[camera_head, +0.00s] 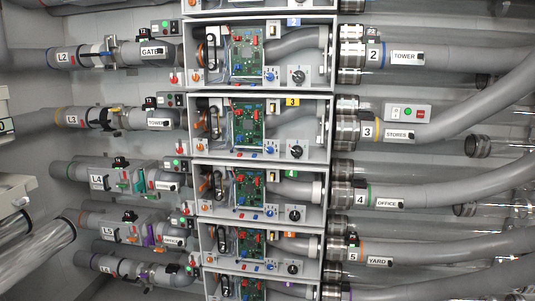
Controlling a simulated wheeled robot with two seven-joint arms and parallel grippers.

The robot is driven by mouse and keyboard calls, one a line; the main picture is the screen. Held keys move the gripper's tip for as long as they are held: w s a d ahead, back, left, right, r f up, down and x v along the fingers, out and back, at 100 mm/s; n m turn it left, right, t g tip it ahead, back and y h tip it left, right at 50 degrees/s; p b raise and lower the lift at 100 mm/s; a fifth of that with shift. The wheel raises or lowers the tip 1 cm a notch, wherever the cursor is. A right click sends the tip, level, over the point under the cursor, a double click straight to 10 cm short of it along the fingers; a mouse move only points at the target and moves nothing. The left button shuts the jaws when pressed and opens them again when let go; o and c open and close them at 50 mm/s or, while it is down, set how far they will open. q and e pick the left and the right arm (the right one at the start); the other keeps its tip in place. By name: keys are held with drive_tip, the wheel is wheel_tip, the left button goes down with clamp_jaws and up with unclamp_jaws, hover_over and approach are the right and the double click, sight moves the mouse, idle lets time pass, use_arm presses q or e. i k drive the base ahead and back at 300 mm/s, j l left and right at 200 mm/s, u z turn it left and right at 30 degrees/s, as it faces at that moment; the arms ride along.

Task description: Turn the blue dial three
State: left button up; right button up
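The row of open grey boxes runs down the middle of the view. The box with the yellow label 3 (292,102) holds a green circuit board (249,127). At its lower right is a dark round dial (297,152) with a light pointer mark. A small blue control (271,150) sits just left of that dial. Both are too small to read a setting. The same pair shows in the box above, a dark dial (298,75) and a blue control (271,73). No gripper is in view.
Grey pipes enter from the left, tagged L2 (63,58) and L3 (72,120). Large pipes leave on the right, with plates such as STORES (397,134) and OFFICE (386,203). Shiny cylinders (38,252) lie at lower left.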

sight(270, 149)
drive_tip(key=i+j+z, duration=0.25)
drive_tip(key=i+j, duration=0.15)
drive_tip(key=j, duration=0.2)
drive_tip(key=i+j+z, duration=0.15)
drive_tip(key=j, duration=0.2)
drive_tip(key=i+l+z, duration=0.4)
drive_tip(key=i, duration=0.45)
drive_tip(key=i+l+z, duration=0.2)
drive_tip(key=i, duration=0.25)
drive_tip(key=l, duration=0.1)
